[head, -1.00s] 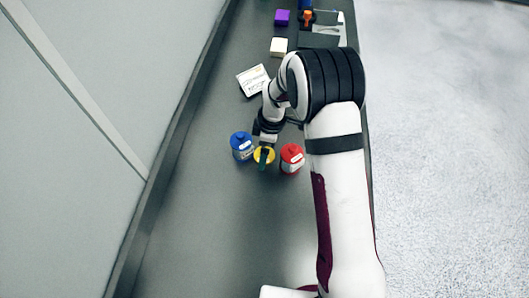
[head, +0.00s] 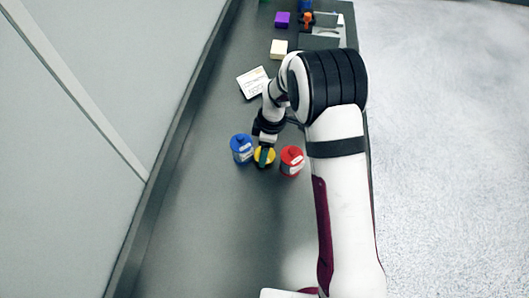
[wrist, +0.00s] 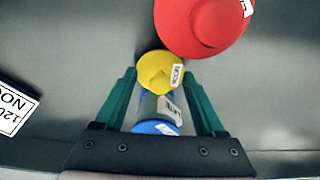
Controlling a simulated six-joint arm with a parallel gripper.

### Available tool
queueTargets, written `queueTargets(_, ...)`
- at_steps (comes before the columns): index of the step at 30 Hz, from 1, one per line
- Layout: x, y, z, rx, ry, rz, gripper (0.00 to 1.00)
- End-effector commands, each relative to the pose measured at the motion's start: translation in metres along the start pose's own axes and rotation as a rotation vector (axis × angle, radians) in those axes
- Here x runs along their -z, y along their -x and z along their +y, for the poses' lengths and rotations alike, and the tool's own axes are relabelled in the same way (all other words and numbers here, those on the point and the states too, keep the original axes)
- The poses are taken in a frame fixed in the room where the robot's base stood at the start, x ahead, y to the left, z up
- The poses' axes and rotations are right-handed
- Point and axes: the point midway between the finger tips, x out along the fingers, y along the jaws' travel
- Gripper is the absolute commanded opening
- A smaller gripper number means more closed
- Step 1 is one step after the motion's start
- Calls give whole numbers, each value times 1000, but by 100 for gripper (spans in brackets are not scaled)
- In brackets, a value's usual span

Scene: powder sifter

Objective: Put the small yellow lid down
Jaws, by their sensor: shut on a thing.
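The small yellow lid (head: 271,158) is between the blue-lidded jar and the red-lidded jar in the head view. In the wrist view the yellow lid (wrist: 158,70) sits between the two green fingertips. My gripper (wrist: 160,76) is shut on it; in the head view my gripper (head: 263,157) partly covers the lid. I cannot tell whether the lid touches anything below it.
The blue-lidded jar (head: 241,148) stands close on the left, the red-lidded jar (head: 291,160) close on the right. A white labelled card (head: 253,82), a cream block (head: 279,49) and a purple block (head: 282,19) lie farther back. The near counter (head: 215,230) is clear.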

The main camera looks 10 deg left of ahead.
Motion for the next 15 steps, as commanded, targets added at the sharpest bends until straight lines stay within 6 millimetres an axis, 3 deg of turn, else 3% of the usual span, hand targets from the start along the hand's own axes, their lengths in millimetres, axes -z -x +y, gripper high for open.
queueTargets(7, 8, 65, 0, -4, 0, 1, 12)
queueTargets(11, 7, 84, 6, -7, -40, -1, 12)
queueTargets(15, -8, 92, 33, -29, -264, -7, 12)
